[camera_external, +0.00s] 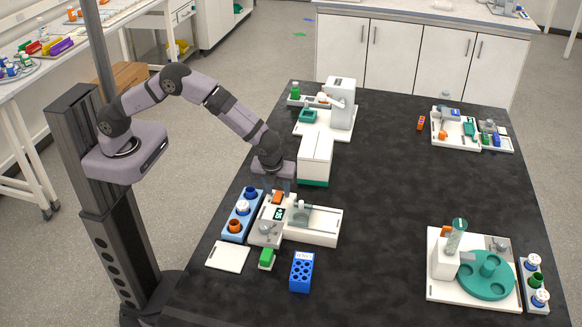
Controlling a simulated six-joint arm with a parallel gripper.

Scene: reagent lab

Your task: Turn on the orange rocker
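My gripper (280,186) points down over the white device (325,226) at the front left of the black bench. Its fingers are small and blurred here, so whether they are open or shut does not show. A small orange part (278,198), which looks like a rocker, is on this device just below the fingertips. I cannot tell whether they touch it, or which way it is tipped. A dark display with green marks (279,213) lies just in front of it. Another orange part (446,231) is on the turntable device at the front right.
A blue rack with jars (243,213) stands left of the device. A green-topped block (267,258), white pad (228,257) and blue tube rack (302,271) lie in front. A tall white instrument (341,103) stands behind. The bench's middle right is clear.

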